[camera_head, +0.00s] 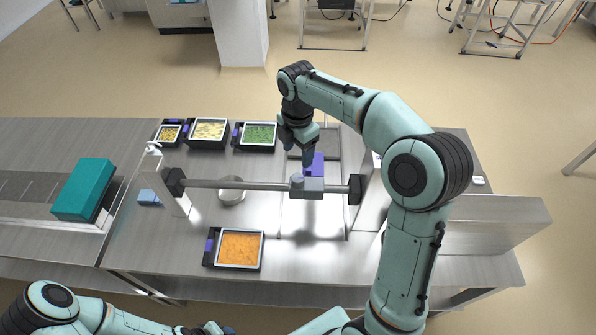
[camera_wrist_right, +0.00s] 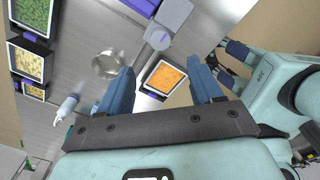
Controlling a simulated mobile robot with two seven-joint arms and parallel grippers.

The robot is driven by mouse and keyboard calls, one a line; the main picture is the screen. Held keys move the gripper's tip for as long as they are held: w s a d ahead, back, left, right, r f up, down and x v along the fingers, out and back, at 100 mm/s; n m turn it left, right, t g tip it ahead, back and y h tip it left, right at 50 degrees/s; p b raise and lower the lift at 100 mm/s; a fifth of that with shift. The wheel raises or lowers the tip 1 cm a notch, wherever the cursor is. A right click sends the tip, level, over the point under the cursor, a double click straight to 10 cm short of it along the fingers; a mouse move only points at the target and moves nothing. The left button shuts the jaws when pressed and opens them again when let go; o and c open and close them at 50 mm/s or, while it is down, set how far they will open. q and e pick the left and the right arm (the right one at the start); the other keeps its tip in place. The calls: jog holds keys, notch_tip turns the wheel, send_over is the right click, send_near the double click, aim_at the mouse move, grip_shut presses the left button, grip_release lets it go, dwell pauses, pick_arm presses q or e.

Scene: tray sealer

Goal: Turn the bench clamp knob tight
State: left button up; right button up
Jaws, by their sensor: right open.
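Dark knob-like ends sit on a metal crossbar above the bench, one at the left (camera_head: 173,182) and one at the right (camera_head: 354,189). I cannot tell whether either is the bench clamp knob. My right gripper (camera_head: 306,155) points down above the back middle of the bench, by a purple block (camera_head: 315,163) on the grey bar head (camera_head: 307,187). In the right wrist view its two blue fingers (camera_wrist_right: 161,92) are wide apart with nothing held.
Food trays stand at the back: corn (camera_head: 169,134), pale pieces (camera_head: 209,132) and green pieces (camera_head: 259,136). An orange-filled tray (camera_head: 240,249) is at the front. A round metal bowl (camera_head: 231,192) sits under the crossbar. A teal box (camera_head: 83,189) stands at left.

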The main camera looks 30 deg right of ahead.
aim_at(298, 178)
notch_tip(298, 178, down, 11)
jog(key=shift+f, duration=0.1)
dwell(0.3)
jog(key=shift+s, duration=0.1)
jog(key=c, duration=1.1)
